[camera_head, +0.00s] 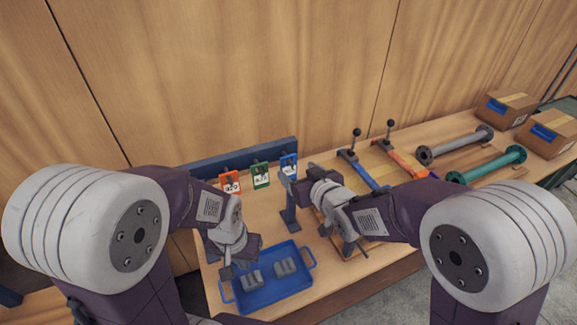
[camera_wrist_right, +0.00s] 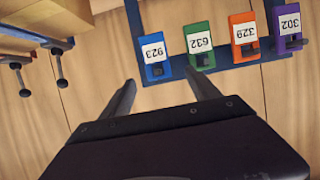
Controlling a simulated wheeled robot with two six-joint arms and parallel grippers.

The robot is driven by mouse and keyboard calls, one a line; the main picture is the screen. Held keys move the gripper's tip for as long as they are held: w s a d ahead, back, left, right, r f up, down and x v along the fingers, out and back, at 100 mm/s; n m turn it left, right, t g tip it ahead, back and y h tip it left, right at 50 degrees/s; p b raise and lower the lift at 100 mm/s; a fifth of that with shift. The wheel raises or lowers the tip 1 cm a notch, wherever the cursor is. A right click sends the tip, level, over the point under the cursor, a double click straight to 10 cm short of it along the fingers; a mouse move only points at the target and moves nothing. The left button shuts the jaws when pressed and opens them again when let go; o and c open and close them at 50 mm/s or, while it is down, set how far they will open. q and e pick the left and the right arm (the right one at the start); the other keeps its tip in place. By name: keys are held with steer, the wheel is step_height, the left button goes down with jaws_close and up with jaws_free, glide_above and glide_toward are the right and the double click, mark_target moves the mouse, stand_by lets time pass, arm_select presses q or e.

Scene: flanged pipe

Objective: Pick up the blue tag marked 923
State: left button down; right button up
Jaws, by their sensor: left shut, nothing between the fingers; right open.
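The blue tag marked 923 (camera_wrist_right: 153,46) hangs on a peg of the blue rack (camera_wrist_right: 225,77) in the right wrist view, its label upside down there. In the head view the blue tag (camera_head: 289,161) is at the right end of the visible row. My right gripper (camera_wrist_right: 162,88) is open and empty. Its fingers point toward the rack, with the blue tag ahead of the gap and apart from them. In the head view my right gripper (camera_head: 300,178) is just below and right of the tag. My left gripper (camera_head: 228,268) is shut and empty, low over the blue tray's left side.
Green (camera_wrist_right: 198,44), orange (camera_wrist_right: 244,37) and purple (camera_wrist_right: 288,30) tags hang beside the blue one. The blue tray (camera_head: 262,301) holds grey blocks. Clamps with black knobs (camera_head: 356,132), flanged pipes (camera_head: 487,165) and cardboard boxes (camera_head: 507,108) lie to the right.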

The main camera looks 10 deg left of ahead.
mark_target(289, 162)
steer(key=p+x, duration=0.1)
steer(key=x, duration=0.3)
steer(key=shift+w+r+p, duration=0.1)
steer(key=shift+p, duration=0.2)
steer(key=p+x, duration=0.2)
steer(key=x, duration=0.2)
steer(key=shift+w, duration=0.4)
steer(key=shift+w+f, duration=0.1)
steer(key=shift+f, duration=0.15)
steer(key=shift+r, duration=0.1)
steer(key=shift+c, duration=1.2)
steer(key=shift+s, duration=0.25)
steer(key=c, duration=1)
steer(key=shift+c, duration=0.8)
steer(key=shift+w, duration=0.1)
